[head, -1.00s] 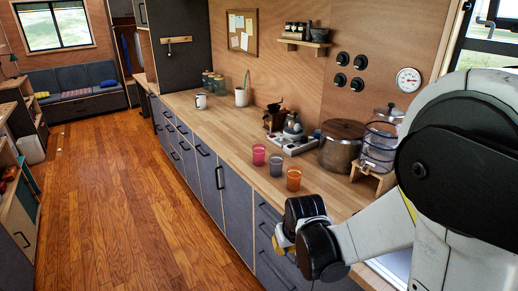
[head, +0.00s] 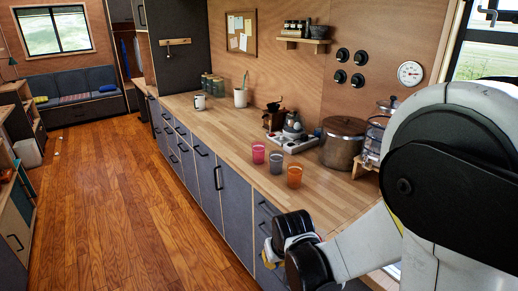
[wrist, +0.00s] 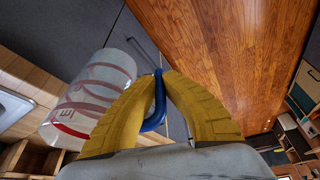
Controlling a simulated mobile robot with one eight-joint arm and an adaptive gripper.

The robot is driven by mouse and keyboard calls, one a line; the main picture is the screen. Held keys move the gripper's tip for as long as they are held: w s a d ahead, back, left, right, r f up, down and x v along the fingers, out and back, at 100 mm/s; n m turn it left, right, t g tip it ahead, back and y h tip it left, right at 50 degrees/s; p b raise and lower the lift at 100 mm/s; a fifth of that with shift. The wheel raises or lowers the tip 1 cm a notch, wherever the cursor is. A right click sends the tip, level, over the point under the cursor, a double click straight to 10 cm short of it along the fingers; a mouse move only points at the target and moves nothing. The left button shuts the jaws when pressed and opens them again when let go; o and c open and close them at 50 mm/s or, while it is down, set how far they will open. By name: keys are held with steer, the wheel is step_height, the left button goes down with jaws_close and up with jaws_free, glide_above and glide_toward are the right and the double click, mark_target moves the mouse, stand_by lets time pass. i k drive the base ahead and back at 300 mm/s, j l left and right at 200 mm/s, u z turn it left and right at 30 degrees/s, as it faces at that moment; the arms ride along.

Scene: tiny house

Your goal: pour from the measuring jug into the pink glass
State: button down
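The pink glass (head: 258,152) stands upright on the wooden counter in the head view, left of a grey glass (head: 276,162) and an orange glass (head: 294,176). The measuring jug (wrist: 92,95) is clear with red markings and shows in the wrist view, left of my gripper (wrist: 160,82). My gripper's yellow fingers are shut around the jug's blue handle (wrist: 159,102). The jug looks tilted in the wrist picture; its true lean and its contents are hard to tell. In the head view the jug and my fingers are hidden behind or below my arm.
On the counter (head: 225,130), a large pot (head: 342,142), a drink dispenser (head: 375,135) and a tray with a kettle (head: 292,128) stand behind the glasses. A white mug (head: 199,102) is farther off. Counter left of the pink glass is clear. Dark drawers drop to the wooden floor (head: 110,200).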

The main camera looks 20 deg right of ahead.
mark_target(258, 153)
steer(key=i+j+z, duration=0.15)
steer(key=i+j, duration=0.2)
steer(key=i+j+z, duration=0.15)
steer(key=i+j, duration=0.25)
steer(key=i+j+z, duration=0.15)
steer(key=i+j, duration=0.2)
steer(key=j, duration=0.15)
steer(key=i+j+z, duration=0.15)
steer(key=i+j, duration=0.2)
steer(key=j, duration=0.15)
